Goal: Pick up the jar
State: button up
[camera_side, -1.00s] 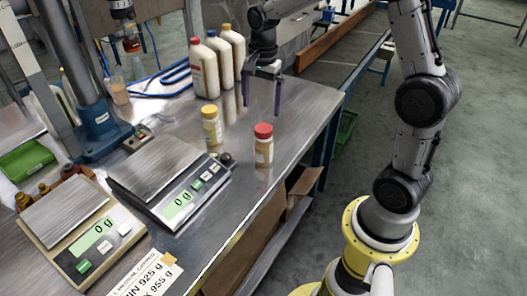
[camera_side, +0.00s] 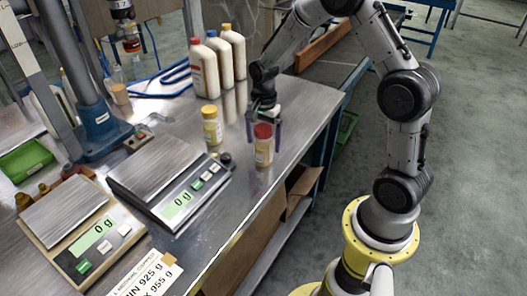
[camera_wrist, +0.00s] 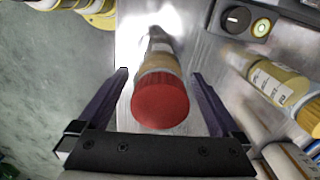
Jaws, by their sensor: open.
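A small jar (camera_side: 263,152) with a red lid and a pale label stands upright near the front edge of the metal bench. It also shows in the wrist view (camera_wrist: 160,98), red lid toward the camera, between the two fingers. My gripper (camera_side: 264,140) is open, with its dark purple fingers on either side of the jar's upper part. In the wrist view there is a gap between each finger and the jar. A second small jar with a yellow lid (camera_side: 212,127) stands to the left of it, outside the fingers.
Several large white bottles (camera_side: 218,62) stand at the back of the bench. Two scales reading 0 g, a larger one (camera_side: 157,168) and a smaller one (camera_side: 66,217), lie to the left. The bench edge drops off just right of the red-lidded jar.

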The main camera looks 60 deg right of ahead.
jog(key=shift+f, duration=1.4)
jog(key=c, duration=1.5)
